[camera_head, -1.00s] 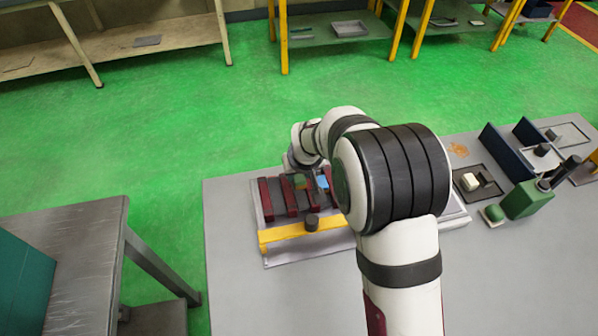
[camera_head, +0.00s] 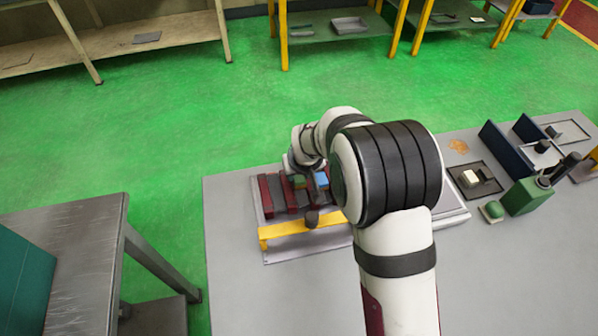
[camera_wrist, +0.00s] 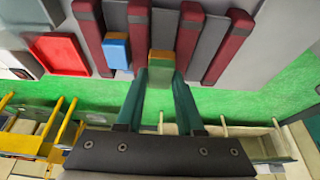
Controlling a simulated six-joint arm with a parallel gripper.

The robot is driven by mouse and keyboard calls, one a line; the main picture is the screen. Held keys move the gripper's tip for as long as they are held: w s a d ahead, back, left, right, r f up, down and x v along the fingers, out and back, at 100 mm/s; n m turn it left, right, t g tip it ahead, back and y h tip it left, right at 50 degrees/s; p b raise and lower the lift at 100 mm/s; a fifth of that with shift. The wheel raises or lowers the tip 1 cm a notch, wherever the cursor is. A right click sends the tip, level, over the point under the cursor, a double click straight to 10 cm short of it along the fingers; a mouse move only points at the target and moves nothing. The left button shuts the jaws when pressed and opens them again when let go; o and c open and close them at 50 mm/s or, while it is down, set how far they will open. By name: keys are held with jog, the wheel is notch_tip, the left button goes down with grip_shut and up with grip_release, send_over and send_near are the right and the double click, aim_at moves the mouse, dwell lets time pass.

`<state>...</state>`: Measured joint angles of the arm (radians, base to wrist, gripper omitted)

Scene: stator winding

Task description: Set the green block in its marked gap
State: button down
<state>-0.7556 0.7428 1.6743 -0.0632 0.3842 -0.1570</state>
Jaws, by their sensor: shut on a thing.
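In the wrist view my gripper (camera_wrist: 160,78) has its two dark teal fingers closed on the sides of the green block (camera_wrist: 160,73), which has an orange-yellow band at its far end. The block is at a gap between two dark red bars of the stator fixture (camera_head: 282,249); I cannot tell how deep it sits. A blue block (camera_wrist: 117,52) with an orange band is in a neighbouring gap to the left in the wrist view; it also shows in the head view (camera_head: 321,180). In the head view my arm hides most of my gripper.
The fixture has several dark red bars (camera_head: 266,190), a yellow rail (camera_head: 290,231) and a dark knob (camera_head: 311,218). A red tray (camera_wrist: 58,54) shows in the wrist view. A green device (camera_head: 525,197) and dark blue dividers (camera_head: 500,150) stand at right. The table's front is clear.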

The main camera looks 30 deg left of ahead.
aim_at(300, 177)
jog(key=shift+f, duration=0.4)
jog(key=shift+f, duration=0.3)
dwell(0.3)
jog(key=shift+c, duration=1.1)
grip_release()
jog(key=shift+r, duration=3.5)
jog(key=shift+d, duration=0.1)
